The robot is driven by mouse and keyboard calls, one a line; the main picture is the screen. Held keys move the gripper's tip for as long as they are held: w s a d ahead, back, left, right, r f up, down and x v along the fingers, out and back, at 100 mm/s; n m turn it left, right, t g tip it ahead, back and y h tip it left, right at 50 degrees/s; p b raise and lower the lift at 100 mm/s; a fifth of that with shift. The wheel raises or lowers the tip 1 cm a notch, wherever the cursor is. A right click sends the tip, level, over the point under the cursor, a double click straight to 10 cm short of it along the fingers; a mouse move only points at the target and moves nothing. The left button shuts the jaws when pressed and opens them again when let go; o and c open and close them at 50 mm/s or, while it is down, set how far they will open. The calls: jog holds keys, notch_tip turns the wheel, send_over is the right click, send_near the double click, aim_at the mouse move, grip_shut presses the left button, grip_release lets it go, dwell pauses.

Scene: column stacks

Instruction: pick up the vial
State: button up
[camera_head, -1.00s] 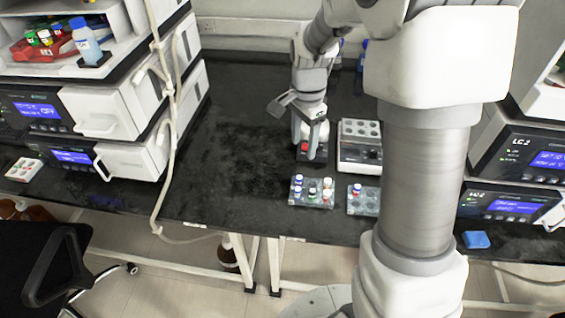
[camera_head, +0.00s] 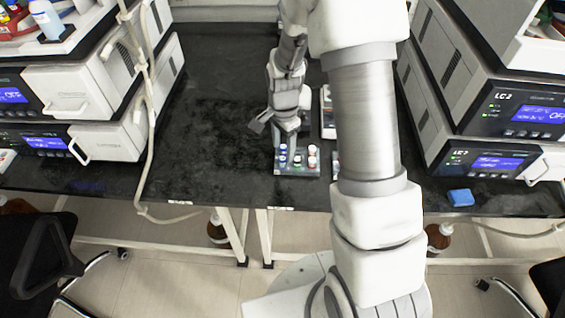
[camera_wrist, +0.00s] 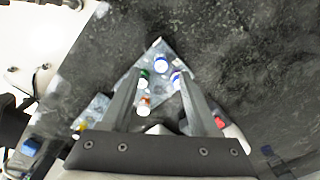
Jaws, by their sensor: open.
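Several small vials stand upright in a clear rack (camera_head: 303,172) on the black bench. My gripper (camera_wrist: 162,85) is open and empty, pointing down over the rack (camera_wrist: 156,48). Its body hides part of the rack's back. I cannot tell which vial is meant.
A grey-white block device (camera_head: 327,112) stands behind and right of the rack, partly hidden by my arm. Instrument stacks flank the bench at left (camera_head: 92,90) and right (camera_head: 480,90). A blue block (camera_head: 460,197) lies at the right front. The bench left of the rack is clear.

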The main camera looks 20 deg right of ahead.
aim_at(282, 158)
notch_tip(282, 158, down, 4)
jog(key=shift+a+f, duration=0.1)
grip_shut()
dwell(0.4)
